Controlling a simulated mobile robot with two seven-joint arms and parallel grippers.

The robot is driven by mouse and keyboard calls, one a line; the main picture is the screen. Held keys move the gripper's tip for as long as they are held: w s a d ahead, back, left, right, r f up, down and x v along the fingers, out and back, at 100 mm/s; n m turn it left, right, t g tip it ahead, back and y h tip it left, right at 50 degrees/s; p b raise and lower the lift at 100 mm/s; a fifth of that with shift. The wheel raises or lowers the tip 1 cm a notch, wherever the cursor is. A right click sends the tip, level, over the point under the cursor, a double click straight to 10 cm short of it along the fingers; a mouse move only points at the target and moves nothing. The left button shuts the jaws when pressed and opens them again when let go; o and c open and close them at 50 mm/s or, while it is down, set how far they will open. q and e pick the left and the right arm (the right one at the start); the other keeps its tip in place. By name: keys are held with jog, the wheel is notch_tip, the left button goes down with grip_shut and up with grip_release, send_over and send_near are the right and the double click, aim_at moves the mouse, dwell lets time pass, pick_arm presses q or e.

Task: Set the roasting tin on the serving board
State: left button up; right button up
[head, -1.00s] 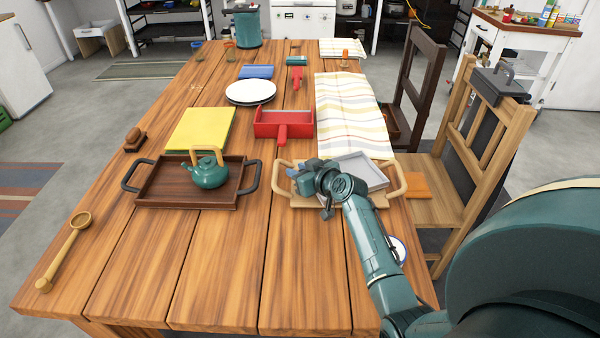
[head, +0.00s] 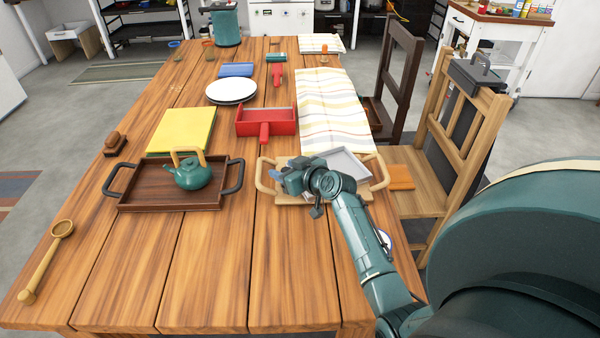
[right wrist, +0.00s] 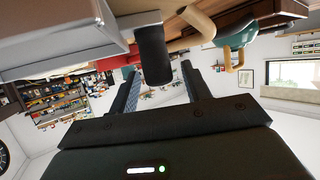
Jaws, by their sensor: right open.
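The roasting tin looks to be the shallow grey rectangular tin (head: 347,163) at the right of the table. It appears to rest on or over the serving board (head: 382,172), pale wood with looped handles. Its grey side (right wrist: 60,28) fills the upper left of the right wrist view. A black grip (right wrist: 152,50), seemingly the tin's handle, shows there at the fingertips. My right gripper (head: 277,178) is open above the board's left part, hiding some of it. In the right wrist view its fingers (right wrist: 158,75) are apart around the grip's end; contact is unclear. My left gripper is not in view.
A dark tray (head: 135,188) with a teal teapot (head: 190,174) stands left of the board. A red handled pan (head: 266,122) and striped cloth (head: 333,110) lie behind. A yellow board (head: 182,130) and plates (head: 231,90) are further left.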

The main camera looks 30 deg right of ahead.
jog(key=a+v, duration=0.1)
jog(key=v, duration=0.9)
jog(key=shift+n+g+y, duration=0.4)
jog(key=shift+n+g, duration=0.3)
jog(key=shift+g, duration=0.1)
jog(key=s+a+f, duration=0.2)
jog(key=s+a, duration=0.1)
jog(key=s+a+f, duration=0.2)
jog(key=a+f, duration=0.1)
jog(key=s+a+f, duration=0.2)
jog(key=s+a, duration=0.1)
jog(key=a, duration=0.1)
jog(key=shift+s+f, duration=0.15)
jog(key=shift+s, duration=0.2)
jog(key=s+a, duration=0.3)
jog(key=s+a+f+y, duration=0.1)
jog(key=s+a, duration=0.2)
jog(key=a, duration=0.1)
jog(key=s+a+y, duration=0.1)
jog(key=s+a, duration=0.2)
jog(key=shift+s+a+f+n+g, duration=0.15)
jog(key=shift+s+a+n+g, duration=0.15)
jog(key=shift+s+a, duration=0.05)
